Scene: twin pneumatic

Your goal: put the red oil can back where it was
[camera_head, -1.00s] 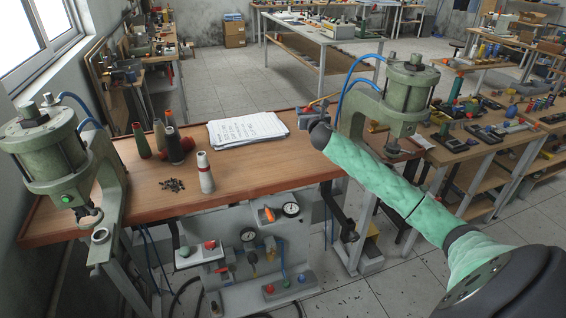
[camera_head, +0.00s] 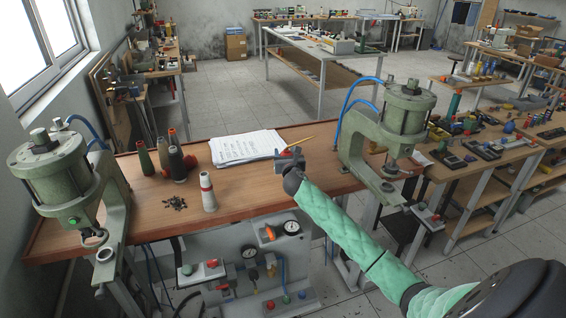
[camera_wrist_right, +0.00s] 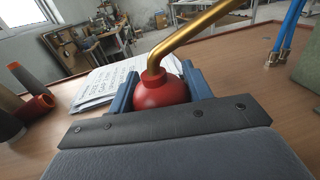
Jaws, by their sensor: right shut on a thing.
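The red oil can (camera_wrist_right: 160,93) has a round red body and a long, bent brass spout. It sits between the blue fingers of my right gripper (camera_wrist_right: 160,88), which is shut on it. In the head view, my right gripper (camera_head: 289,160) is over the wooden bench, just right of the paper stack, and the brass spout (camera_head: 299,143) points to the right. The can's body is mostly hidden there by the gripper. I cannot tell whether its base touches the bench top. My left gripper is out of view.
The paper stack (camera_head: 246,148) lies left of my right gripper. Several thread cones (camera_head: 176,163) and a white-and-red cone (camera_head: 207,191) stand farther left, near small dark pieces (camera_head: 175,202). Green pneumatic presses stand at the left (camera_head: 62,180) and right (camera_head: 402,112).

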